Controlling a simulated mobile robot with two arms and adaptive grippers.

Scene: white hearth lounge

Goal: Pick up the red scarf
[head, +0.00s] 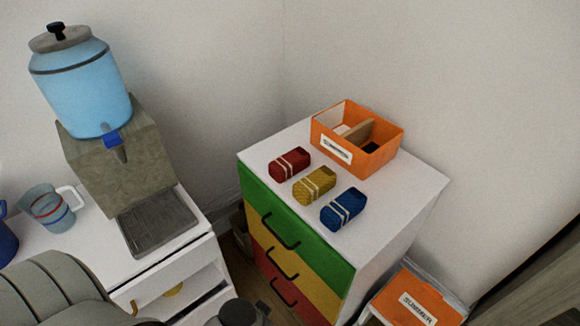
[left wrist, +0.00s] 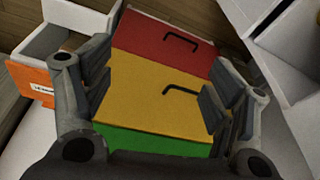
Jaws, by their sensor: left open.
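The red scarf (head: 290,163) is a rolled bundle with pale bands. It lies on the white top of the drawer cabinet (head: 405,190), at the left end of a row with a yellow roll (head: 314,186) and a blue roll (head: 343,210). In the left wrist view my left gripper (left wrist: 158,92) is open with nothing between its fingers. It faces the cabinet's coloured drawer fronts (left wrist: 155,88), which appear upside down. The scarf does not show in that view. My right gripper is in neither view.
An orange divided box (head: 385,159) stands behind the rolls. Another orange labelled box (head: 415,300) is low at the right. At the left, a blue dispenser (head: 85,90) and a jug (head: 48,208) stand on a white counter. The cabinet top's right side is bare.

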